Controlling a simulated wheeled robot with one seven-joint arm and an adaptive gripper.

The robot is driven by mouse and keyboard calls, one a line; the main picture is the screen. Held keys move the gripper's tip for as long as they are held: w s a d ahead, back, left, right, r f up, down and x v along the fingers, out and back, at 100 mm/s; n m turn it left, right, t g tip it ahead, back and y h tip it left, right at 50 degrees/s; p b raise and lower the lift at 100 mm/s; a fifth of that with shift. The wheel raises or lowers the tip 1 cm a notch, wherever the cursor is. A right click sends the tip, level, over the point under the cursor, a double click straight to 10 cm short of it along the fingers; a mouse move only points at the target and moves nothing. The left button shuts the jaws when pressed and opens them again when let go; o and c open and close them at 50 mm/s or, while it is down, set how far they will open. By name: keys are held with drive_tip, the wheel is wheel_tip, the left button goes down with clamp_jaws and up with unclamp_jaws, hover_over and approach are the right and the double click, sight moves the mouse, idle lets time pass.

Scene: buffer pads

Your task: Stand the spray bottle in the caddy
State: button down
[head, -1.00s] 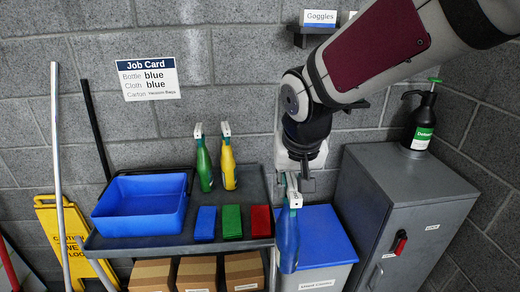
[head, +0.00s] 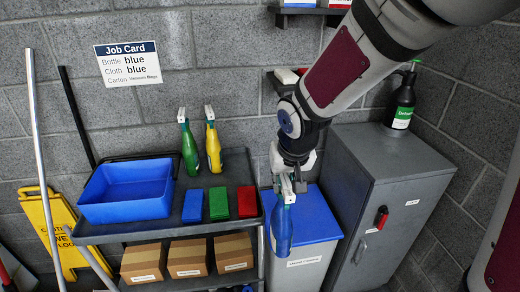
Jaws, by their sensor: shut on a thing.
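My gripper (head: 287,185) is shut on the blue spray bottle (head: 282,228) near its white head. The bottle hangs roughly upright in front of the blue-topped bin, right of the cart. The blue caddy (head: 130,190) stands empty on the left of the cart's top. A green spray bottle (head: 188,146) and a yellow spray bottle (head: 213,146) stand at the back of the cart top. The job card (head: 128,63) on the wall reads bottle blue, cloth blue.
Blue (head: 193,206), green (head: 219,203) and red (head: 247,201) cloths lie on the cart top (head: 165,227) between caddy and bottle. Cartons (head: 188,258) sit on the shelf below. A grey cabinet (head: 392,190) with a black dispenser (head: 401,102) stands right. A yellow floor sign (head: 45,225) stands left.

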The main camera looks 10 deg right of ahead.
drive_tip(key=w+d+f, duration=0.2)
drive_tip(key=f, duration=0.4)
drive_tip(key=w+d+f, duration=0.2)
drive_tip(key=w+f, duration=0.1)
drive_tip(key=f, duration=0.3)
drive_tip(key=shift+w+d+f, duration=0.15)
drive_tip(key=shift+d+f, duration=0.1)
drive_tip(key=shift+f, duration=0.15)
drive_tip(key=shift+r, duration=0.1)
